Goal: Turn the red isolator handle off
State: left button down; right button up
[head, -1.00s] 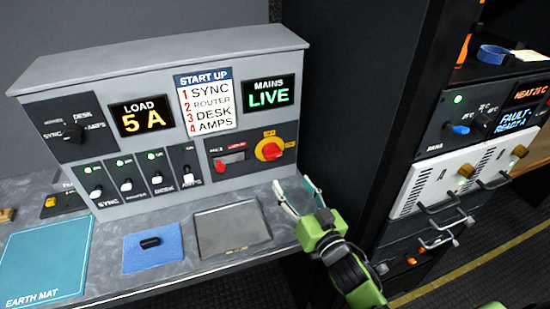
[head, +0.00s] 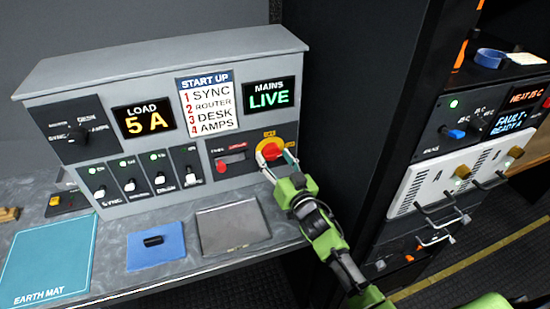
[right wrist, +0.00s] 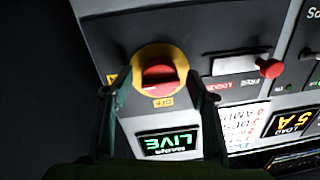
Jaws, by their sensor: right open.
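The red isolator handle (head: 271,150) sits on a round yellow plate at the right end of the grey panel. It also shows in the right wrist view (right wrist: 158,76), where the picture is turned over and an OFF label can be read beside the yellow plate. My right gripper (head: 279,165) is open at the lower edge of the yellow plate. In the right wrist view its two fingers (right wrist: 153,93) stand apart, one to each side of the handle. I cannot tell whether they touch it. The mains display (head: 268,95) reads LIVE. My left gripper is not in view.
A red lockout slider (head: 231,160) is left of the isolator. Several toggle switches (head: 130,186) and a rotary meter selector (head: 80,134) are further left. A grey tray (head: 232,228), blue pad (head: 156,245) and earth mat (head: 48,255) lie on the bench. A dark rack post stands close on the right.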

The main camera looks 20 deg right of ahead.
jog(key=shift+c, duration=0.4)
jog(key=c, duration=1)
jog(key=shift+n, duration=0.4)
jog(key=n, duration=0.3)
jog(key=shift+r+n+p, duration=0.1)
jog(key=shift+n+p, duration=0.2)
jog(key=n, duration=0.4)
jog(key=shift+d+g, duration=0.1)
jog(key=shift+g, duration=0.2)
jog(key=n, duration=0.4)
jog(key=shift+r+n+h, duration=0.15)
jog(key=shift+n+h, duration=0.25)
jog(key=shift+r+n, duration=0.1)
jog(key=shift+n, duration=1.9)
